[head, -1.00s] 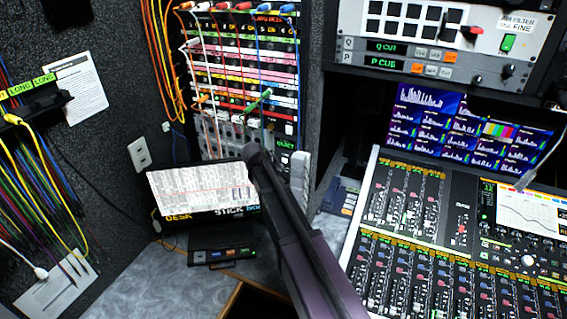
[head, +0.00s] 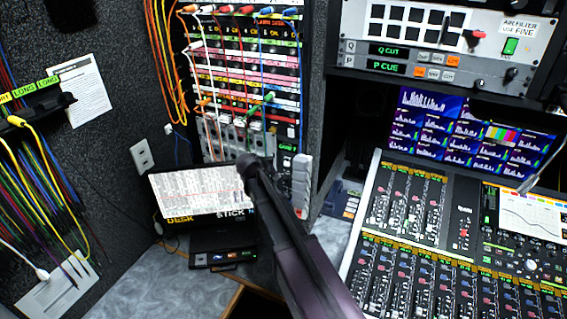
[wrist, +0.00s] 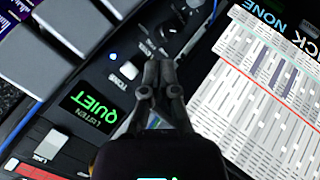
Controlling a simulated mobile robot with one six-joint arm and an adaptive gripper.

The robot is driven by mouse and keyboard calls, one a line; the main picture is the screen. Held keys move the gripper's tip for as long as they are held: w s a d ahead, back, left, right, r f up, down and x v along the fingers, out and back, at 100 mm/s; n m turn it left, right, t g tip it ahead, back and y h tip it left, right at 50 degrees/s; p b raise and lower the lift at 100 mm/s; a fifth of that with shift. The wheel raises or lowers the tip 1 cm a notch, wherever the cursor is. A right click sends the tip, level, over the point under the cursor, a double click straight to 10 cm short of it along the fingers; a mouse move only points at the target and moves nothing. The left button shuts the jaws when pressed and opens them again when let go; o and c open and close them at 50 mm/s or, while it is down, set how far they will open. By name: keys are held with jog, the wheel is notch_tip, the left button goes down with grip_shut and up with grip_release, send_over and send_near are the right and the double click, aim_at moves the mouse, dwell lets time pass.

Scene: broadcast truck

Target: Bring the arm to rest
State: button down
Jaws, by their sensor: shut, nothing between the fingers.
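My gripper (wrist: 160,72) is in the wrist view, with its two dark fingers together and nothing between them. The fingertips are in front of a dark panel (wrist: 110,88) with a green "QUIET" display, a "TONE" button and knobs. Whether they touch it I cannot tell. In the head view my dark arm reaches up from the bottom, its far end near the patch rack's lower right. The gripper itself cannot be made out there.
A screen (head: 200,190) with a printed chart stands left of my arm, above a small black box (head: 222,256). A mixing console (head: 400,225) fills the right. A patch rack (head: 250,75) with plugged cables stands behind. Grey desk surface (head: 160,285) is clear at lower left.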

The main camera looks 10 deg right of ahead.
jog(key=s+d+f+m+g+y, duration=0.1)
jog(key=s+f+g+y, duration=0.1)
jog(key=s, duration=1.1)
jog(key=s+d+f+m+g+y, duration=0.1)
jog(key=s+f+g+y, duration=0.2)
jog(key=s, duration=1)
jog(key=shift+s+f+m+g+y, duration=0.25)
jog(key=shift+s+m+g+y, duration=0.2)
jog(key=shift+y, duration=0.35)
